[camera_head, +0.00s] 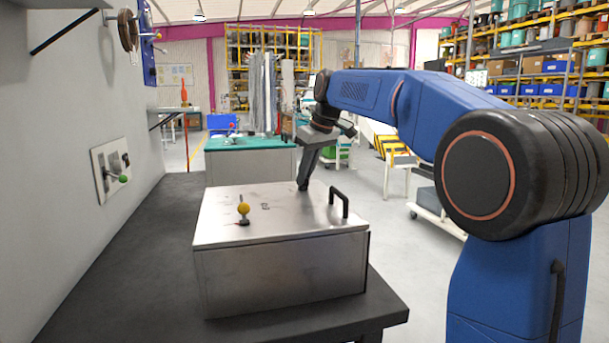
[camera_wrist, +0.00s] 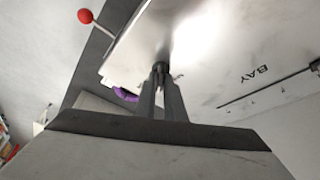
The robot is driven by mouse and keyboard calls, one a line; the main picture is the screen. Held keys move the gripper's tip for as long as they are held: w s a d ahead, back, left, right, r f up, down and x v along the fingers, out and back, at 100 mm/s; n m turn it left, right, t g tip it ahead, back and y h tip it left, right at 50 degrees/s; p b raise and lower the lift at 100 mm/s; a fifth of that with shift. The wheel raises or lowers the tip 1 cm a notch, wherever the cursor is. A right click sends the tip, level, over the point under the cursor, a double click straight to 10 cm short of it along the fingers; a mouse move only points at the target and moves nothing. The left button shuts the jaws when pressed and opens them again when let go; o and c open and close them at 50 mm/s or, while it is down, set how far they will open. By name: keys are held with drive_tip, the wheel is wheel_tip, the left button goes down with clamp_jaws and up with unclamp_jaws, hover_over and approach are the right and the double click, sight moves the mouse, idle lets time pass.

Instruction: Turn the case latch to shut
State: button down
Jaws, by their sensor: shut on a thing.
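The metal case (camera_head: 280,275) stands on the dark bench with its lid (camera_head: 225,215) lying flat. A small lever with a yellow knob (camera_head: 243,208) stands on the lid, towards the front left. A black handle (camera_head: 339,203) rises at the lid's right side. My gripper (camera_head: 304,186) reaches down to the lid's back right part. In the wrist view my gripper (camera_wrist: 162,72) is shut on a small dark part against a pale panel (camera_wrist: 215,60) marked "BAY". The fingers mostly hide that part, so I cannot tell whether it is the latch.
A wall plate with a green-knobbed lever (camera_head: 122,178) is on the left wall. A lever with a red ball (camera_wrist: 86,16) shows at the upper left of the wrist view. A green-topped table (camera_head: 250,143) stands behind. The bench (camera_head: 130,265) is clear left of the case.

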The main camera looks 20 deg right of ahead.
drive_tip(key=n+g, duration=0.1)
drive_tip(key=n, duration=0.1)
drive_tip(key=n+y, duration=0.1)
drive_tip(key=n, duration=0.2)
drive_tip(key=shift+w+d+n+g, duration=0.2)
drive_tip(key=shift+n+g, duration=0.1)
drive_tip(key=shift+g, duration=0.1)
drive_tip(key=n+g, duration=0.1)
drive_tip(key=n, duration=0.1)
drive_tip(key=n+g+y, duration=0.1)
drive_tip(key=n, duration=0.2)
drive_tip(key=shift+w, duration=0.15)
drive_tip(key=shift+f+n, duration=0.1)
drive_tip(key=shift+n, duration=0.3)
drive_tip(key=c, duration=1.8)
unclamp_jaws()
drive_tip(key=shift+c, duration=0.2)
